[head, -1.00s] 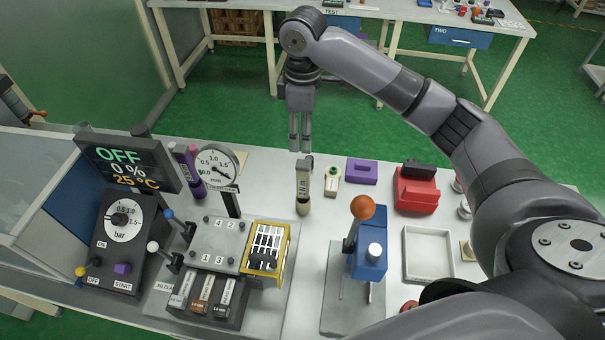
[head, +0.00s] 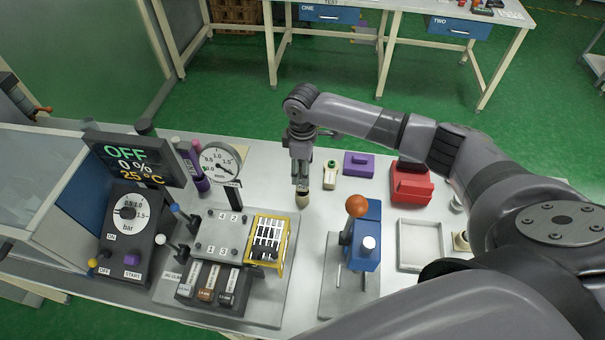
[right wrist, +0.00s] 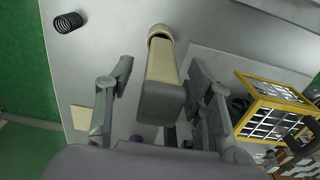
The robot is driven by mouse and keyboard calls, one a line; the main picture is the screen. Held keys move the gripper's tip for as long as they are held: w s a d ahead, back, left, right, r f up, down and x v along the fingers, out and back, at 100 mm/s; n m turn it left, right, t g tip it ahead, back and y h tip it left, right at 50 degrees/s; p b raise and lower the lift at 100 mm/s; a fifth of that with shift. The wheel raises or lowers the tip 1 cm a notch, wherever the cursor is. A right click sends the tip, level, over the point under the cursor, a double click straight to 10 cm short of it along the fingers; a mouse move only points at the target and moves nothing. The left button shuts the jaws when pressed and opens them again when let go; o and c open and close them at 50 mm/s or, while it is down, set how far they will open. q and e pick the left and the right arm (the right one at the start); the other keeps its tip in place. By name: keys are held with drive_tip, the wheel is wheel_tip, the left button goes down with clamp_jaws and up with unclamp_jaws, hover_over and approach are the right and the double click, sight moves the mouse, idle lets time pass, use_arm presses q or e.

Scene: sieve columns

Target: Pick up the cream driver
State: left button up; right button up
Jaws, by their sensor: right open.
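The cream driver (head: 302,199) stands on the white table, mostly hidden in the head view by my right gripper (head: 301,178), which points down over it. In the right wrist view the driver (right wrist: 164,62) shows a cream shaft and a grey end. It lies between the two spread fingers of my right gripper (right wrist: 160,72), with a visible gap on each side. The right gripper is open and holds nothing. My left gripper is not in view.
A small cream-and-green item (head: 330,168) and a purple block (head: 359,164) are close to the right. A blue press with an orange knob (head: 357,206) stands in front. A yellow-framed rack (head: 284,262) and a dial gauge (head: 219,160) are to the left.

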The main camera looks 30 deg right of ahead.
drive_tip(key=shift+f, duration=0.2)
drive_tip(key=shift+c, duration=0.5)
clamp_jaws()
